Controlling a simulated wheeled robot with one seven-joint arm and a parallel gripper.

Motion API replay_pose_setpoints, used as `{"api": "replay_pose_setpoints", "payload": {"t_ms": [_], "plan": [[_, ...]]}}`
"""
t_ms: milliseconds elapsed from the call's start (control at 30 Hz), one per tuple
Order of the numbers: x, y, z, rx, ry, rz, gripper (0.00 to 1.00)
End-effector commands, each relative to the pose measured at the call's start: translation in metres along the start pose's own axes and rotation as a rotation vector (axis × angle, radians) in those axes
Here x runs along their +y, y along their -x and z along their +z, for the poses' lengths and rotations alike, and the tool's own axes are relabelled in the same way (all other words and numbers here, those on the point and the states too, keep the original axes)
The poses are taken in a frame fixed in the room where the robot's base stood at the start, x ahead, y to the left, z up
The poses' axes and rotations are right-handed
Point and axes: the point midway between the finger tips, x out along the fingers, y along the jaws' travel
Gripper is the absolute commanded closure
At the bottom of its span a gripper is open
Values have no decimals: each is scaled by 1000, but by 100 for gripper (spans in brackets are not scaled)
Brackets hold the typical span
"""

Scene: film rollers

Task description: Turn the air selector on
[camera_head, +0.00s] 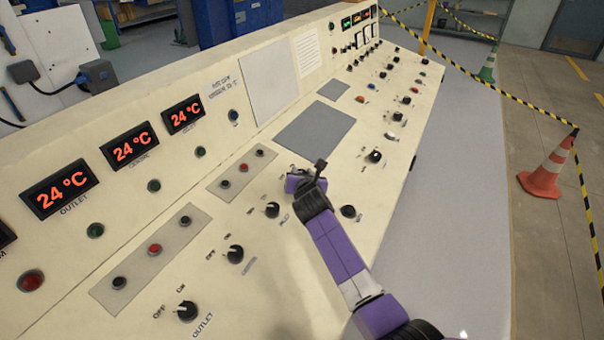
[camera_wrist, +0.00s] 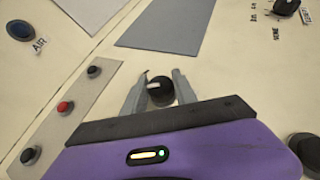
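The air selector is likely the black round knob (camera_wrist: 160,92) between my fingertips in the wrist view. A pale mark shows on its left side. Its own label is not readable. In the head view my gripper (camera_head: 306,178) covers this part of the sloping panel, so the knob is hidden there. In the wrist view my gripper (camera_wrist: 160,88) is open, with one grey finger on each side of the knob. I cannot tell whether either finger touches it. A blue button (camera_wrist: 20,30) marked AIR is at the upper left; it also shows in the head view (camera_head: 233,116).
Similar knobs for inlet (camera_head: 272,210), another (camera_head: 235,254) and outlet (camera_head: 187,312) line the panel. A strip with two black buttons and a red one (camera_wrist: 65,106) lies left of my gripper. Another black knob (camera_head: 348,211) is close to my arm.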

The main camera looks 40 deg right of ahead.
Motion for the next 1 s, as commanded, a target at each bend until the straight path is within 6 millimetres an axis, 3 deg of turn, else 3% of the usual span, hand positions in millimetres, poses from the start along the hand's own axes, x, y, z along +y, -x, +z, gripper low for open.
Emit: {"api": "replay_pose_setpoints", "payload": {"t_ms": [467,1000], "plan": [[2,0,-1,0,-48,-85,100],[2,-1,-1,-2,-280,-502,100]]}}
